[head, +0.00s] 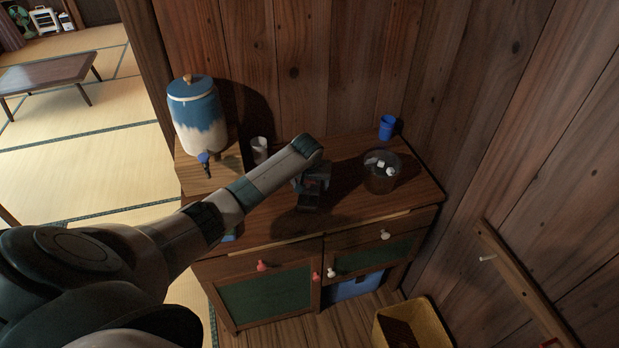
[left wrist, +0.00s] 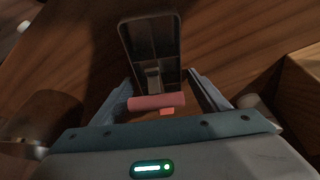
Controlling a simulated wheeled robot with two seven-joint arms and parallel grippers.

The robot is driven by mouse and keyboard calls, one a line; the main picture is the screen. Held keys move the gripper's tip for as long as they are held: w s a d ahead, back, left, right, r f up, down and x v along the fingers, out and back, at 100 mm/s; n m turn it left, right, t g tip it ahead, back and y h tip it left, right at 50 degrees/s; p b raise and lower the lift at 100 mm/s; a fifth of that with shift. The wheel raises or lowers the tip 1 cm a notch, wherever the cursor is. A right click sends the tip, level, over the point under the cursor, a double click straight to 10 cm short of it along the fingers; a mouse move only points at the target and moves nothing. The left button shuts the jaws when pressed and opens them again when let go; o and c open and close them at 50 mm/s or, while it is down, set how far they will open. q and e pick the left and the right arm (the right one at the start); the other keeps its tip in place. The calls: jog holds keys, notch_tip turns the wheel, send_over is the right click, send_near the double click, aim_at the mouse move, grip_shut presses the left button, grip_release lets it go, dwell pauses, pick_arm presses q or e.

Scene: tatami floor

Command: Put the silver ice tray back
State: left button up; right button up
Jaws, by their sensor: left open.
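A grey metal tray (left wrist: 150,42), which looks like the silver ice tray, lies on the wooden cabinet top in the left wrist view. A pink bar (left wrist: 155,102) shows at its near end; I cannot tell whether it is joined to the tray. My left gripper (left wrist: 163,90) is open, with its fingers apart on either side of the pink bar. In the head view the left gripper (head: 312,184) hangs low over the middle of the cabinet top, and it and the arm hide much of the tray. My right gripper is not in view.
A clear bowl (head: 381,183) with white cubes and a blue cup (head: 387,127) stand right of the gripper. A pale cup (head: 260,146) and a blue-and-white dispenser (head: 198,115) stand left. A yellow crate (head: 440,335) is on the floor. Wooden walls close the back and right.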

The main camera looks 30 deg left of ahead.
pick_arm(q)
jog(key=b+v, duration=0.1)
jog(key=v, duration=0.9)
jog(key=shift+s+r+b, duration=0.1)
jog(key=shift+r+b, duration=0.2)
jog(key=shift+s+d+r, duration=0.15)
jog(key=shift+s+r, duration=0.05)
jog(key=shift+r, duration=0.45)
dwell(0.5)
